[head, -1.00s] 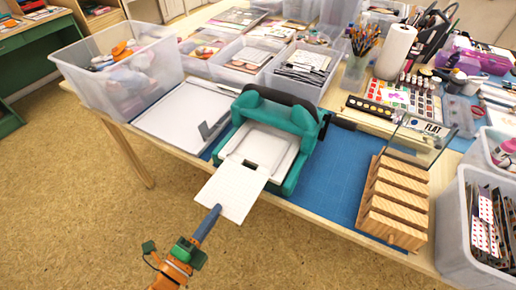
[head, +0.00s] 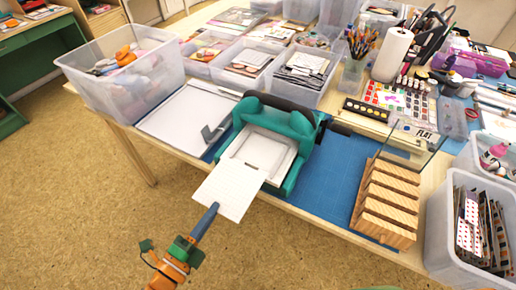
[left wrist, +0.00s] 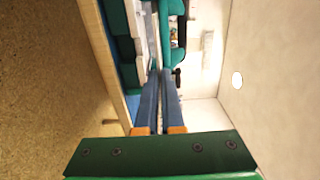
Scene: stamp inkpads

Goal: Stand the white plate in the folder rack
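The white plate (head: 229,190) is a thin flat sheet, sticking out over the table's front edge from the mouth of the teal press (head: 278,122). My left gripper (head: 213,208) has its blue fingers at the plate's near corner and looks shut on it. In the left wrist view the blue fingers (left wrist: 160,80) lie close together, with the plate seen nearly edge-on at their tips. The wooden folder rack (head: 388,205) stands to the right of the press, with several upright slats and gaps that look empty. My right gripper is not in view.
A blue mat (head: 333,175) lies between press and rack. A clear stand (head: 425,140) marked FLAT is behind the rack. A card bin (head: 440,225) stands close to its right. A paper trimmer (head: 185,118) lies left of the press. Floor space in front is free.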

